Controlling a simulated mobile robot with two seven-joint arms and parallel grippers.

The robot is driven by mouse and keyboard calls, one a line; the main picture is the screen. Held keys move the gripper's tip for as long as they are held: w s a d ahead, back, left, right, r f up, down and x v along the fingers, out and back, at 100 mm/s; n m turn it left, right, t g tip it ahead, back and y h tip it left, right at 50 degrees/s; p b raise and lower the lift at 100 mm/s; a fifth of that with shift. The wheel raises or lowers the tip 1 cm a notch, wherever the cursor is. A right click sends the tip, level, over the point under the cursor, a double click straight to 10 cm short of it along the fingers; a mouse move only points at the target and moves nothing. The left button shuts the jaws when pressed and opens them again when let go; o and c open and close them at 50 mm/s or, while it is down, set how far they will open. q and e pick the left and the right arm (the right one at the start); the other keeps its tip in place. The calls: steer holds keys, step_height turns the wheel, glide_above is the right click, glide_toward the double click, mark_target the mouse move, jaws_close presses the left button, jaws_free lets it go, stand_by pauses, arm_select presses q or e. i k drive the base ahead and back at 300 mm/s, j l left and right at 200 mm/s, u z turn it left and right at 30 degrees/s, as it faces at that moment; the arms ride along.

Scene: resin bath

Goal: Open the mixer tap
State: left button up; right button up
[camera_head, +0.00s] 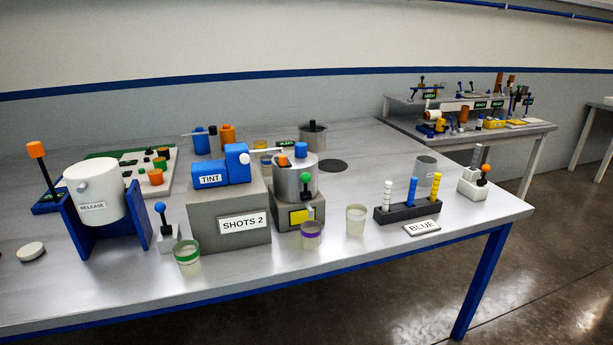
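A silver cylindrical vessel (286,184), which looks like the mixer, stands on a grey block (316,212) near the middle of the table. A dark lever with a green ball (306,178) stands upright at its front and may be the tap handle. A yellow patch (299,216) is on the block's front. A clear cup with a purple band (311,236) stands on the table in front of the block. Whether the tap is open or shut cannot be told. Neither of my grippers is in view.
A blue TINT unit (221,171) sits on the SHOTS 2 block (229,206) to the left. A white RELEASE pot (94,190) is further left. A green-banded cup (187,256), a plain cup (355,219) and a dark rack (408,211) stand near the front edge.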

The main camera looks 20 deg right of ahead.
mark_target(305, 194)
steer(key=i+l, duration=0.1)
steer(key=l, duration=0.2)
steer(key=i+l, duration=0.15)
steer(key=l, duration=0.2)
steer(key=i+l, duration=0.1)
steer(key=l, duration=0.2)
steer(key=i+l, duration=0.1)
steer(key=l, duration=0.2)
